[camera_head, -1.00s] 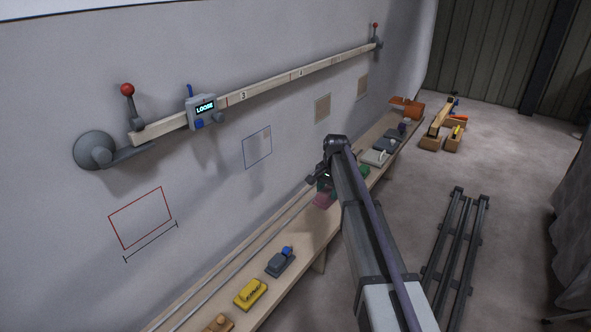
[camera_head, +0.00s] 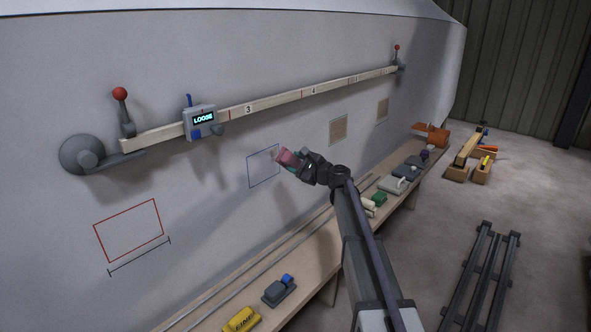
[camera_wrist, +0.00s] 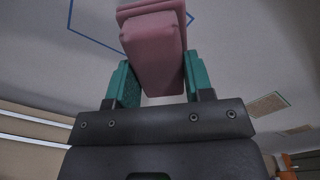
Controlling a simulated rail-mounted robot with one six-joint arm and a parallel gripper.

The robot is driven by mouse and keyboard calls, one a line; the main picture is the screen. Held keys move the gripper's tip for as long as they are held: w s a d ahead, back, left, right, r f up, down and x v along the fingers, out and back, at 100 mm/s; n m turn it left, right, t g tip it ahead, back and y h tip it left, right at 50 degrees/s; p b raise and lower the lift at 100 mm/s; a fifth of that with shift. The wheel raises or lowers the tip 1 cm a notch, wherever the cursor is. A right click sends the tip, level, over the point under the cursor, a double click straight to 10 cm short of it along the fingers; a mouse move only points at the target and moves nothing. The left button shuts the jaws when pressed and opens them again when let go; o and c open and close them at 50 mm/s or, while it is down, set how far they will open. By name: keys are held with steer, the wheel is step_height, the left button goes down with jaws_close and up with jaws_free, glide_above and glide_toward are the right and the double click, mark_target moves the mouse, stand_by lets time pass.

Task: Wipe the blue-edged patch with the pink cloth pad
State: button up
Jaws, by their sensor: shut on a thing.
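The pink cloth pad (camera_head: 287,156) is held up by the hull wall, at the right side of the blue-edged patch (camera_head: 250,171). In the wrist view the pad (camera_wrist: 154,52) sits between the two green fingers of my gripper (camera_wrist: 157,84), which is shut on it. The blue outline (camera_wrist: 84,36) shows beyond the pad there, partly hidden by it. In the head view the pad and gripper overlap the patch's right edge. I cannot tell whether the pad touches the wall.
A batten (camera_head: 275,103) with a clamp reading LOOSE (camera_head: 202,120) runs above the patch. A red-edged patch (camera_head: 129,231) lies at left. A bench (camera_head: 308,249) below carries a blue-topped block (camera_head: 280,289), a yellow block (camera_head: 240,320) and other tools. Two tan patches (camera_head: 338,129) are at right.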

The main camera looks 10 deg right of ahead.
steer(key=shift+x, duration=2.7)
steer(key=o, duration=0.3)
steer(key=c, duration=0.3)
